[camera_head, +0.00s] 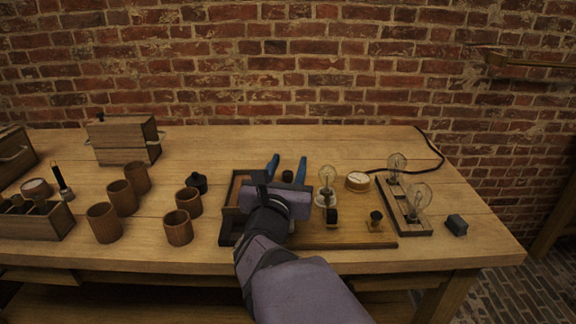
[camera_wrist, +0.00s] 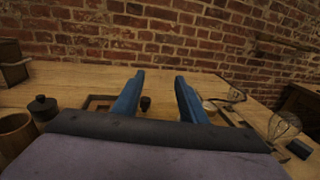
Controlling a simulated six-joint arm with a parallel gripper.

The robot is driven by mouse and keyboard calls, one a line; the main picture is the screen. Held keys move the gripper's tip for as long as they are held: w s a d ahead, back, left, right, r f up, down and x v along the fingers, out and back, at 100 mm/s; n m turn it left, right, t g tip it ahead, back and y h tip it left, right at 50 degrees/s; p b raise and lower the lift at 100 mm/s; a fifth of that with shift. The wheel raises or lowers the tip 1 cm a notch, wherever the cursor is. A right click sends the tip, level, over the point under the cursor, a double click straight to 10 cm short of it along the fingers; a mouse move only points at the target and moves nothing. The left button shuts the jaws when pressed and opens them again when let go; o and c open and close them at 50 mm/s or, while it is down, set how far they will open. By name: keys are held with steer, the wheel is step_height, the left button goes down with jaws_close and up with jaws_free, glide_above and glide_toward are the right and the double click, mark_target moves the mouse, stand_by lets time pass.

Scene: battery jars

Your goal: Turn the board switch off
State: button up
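A wooden board (camera_head: 350,241) lies on the bench, partly hidden behind my arm.
A dark-framed tray (camera_head: 228,222) adjoins the board's left side. Several wooden cups (camera_head: 178,228) and a black-lidded pot (camera_head: 197,182) stand left. A round dial (camera_head: 358,181), a two-bulb holder (camera_head: 407,215) and a dark block (camera_head: 456,225) are right.

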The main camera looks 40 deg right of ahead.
steer(key=shift+r, duration=0.3)
steer(key=shift+w+p, duration=0.15)
steer(key=shift+p, duration=0.2)
steer(key=a+f+m+g+p, duration=0.1)
steer(key=f+g+p, duration=0.1)
steer(key=p, duration=0.3)
steer(key=w+a+f+m+g+p, duration=0.1)
steer(key=f+m+g+p, duration=0.1)
steer(key=p, duration=0.4)
steer(key=w+a+f+m+g+h+p, duration=0.1)
steer(key=f+g+p, duration=0.1)
steer(key=p, duration=0.3)
steer(key=shift+f+m+p, duration=0.3)
steer(key=shift+f, duration=0.05)
steer(key=shift+g+h, duration=0.5)
steer(key=shift+h, duration=0.3)
steer(key=s+a+p, duration=0.1)
steer(key=p, duration=0.1)
steer(key=s+a+p, duration=0.1)
steer(key=s+p, duration=0.1)
steer(key=p, duration=0.1)
steer(key=shift+s+a+f, duration=0.1)
steer(key=shift+a, duration=0.2)
steer(key=s+f, duration=0.1)
steer(key=a+f, duration=0.1)
steer(key=shift+s+f, duration=0.35)
steer(key=shift+s+f+t, duration=0.1)
steer(key=shift+f+t, duration=0.2)
steer(key=shift+t, duration=0.1)
